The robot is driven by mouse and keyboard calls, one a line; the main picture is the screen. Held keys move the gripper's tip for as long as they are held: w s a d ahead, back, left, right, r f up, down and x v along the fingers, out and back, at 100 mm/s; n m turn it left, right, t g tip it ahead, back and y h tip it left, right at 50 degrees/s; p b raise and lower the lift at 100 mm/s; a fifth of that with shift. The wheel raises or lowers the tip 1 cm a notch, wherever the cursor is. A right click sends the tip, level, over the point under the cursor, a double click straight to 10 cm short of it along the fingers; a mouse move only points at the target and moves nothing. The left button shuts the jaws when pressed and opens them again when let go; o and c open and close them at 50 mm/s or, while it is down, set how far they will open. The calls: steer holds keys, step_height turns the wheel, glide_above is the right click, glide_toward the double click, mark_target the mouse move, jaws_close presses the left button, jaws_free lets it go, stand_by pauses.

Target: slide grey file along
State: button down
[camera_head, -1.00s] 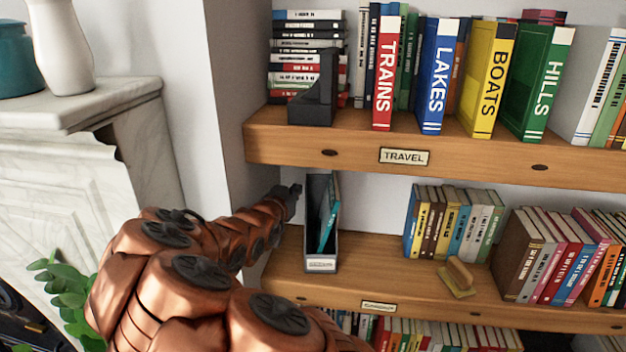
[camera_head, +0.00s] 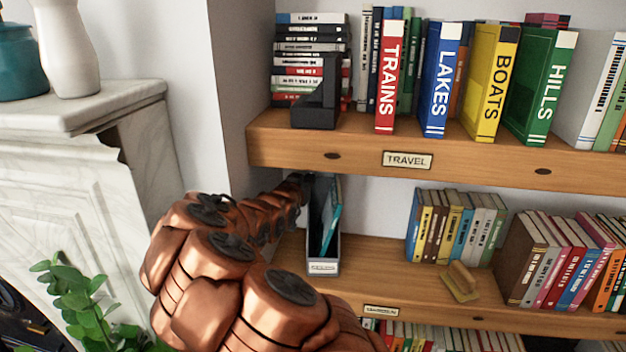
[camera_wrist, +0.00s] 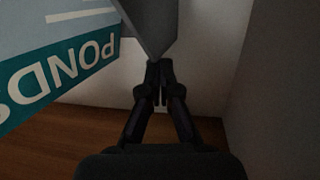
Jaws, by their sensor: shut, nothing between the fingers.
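The grey file (camera_head: 324,267) stands upright on the lower shelf, near its left end, open at the top. A teal book leans inside it (camera_head: 331,225). In the wrist view the same book (camera_wrist: 60,65) reads PONDS upside down, and a grey corner of the file (camera_wrist: 152,22) hangs over my fingertips. My gripper (camera_wrist: 158,72) is shut and empty, at the file's left side by the alcove wall. In the head view my gripper (camera_head: 306,180) is at the file's upper left back edge. Whether the fingertips touch the file I cannot tell.
The lower shelf (camera_head: 375,258) is bare right of the file, up to a row of books (camera_head: 455,225) and a small wooden block (camera_head: 460,280). The upper shelf (camera_head: 300,140) lies close above my gripper. The alcove side wall (camera_head: 240,110) is at left.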

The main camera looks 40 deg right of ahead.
mark_target(316, 178)
steer(key=shift+f+x, duration=0.2)
steer(key=shift+x, duration=0.85)
steer(key=shift+f+x, duration=0.25)
steer(key=shift+x, duration=0.85)
steer(key=shift+s+a+f, duration=0.1)
steer(key=shift+f, duration=0.15)
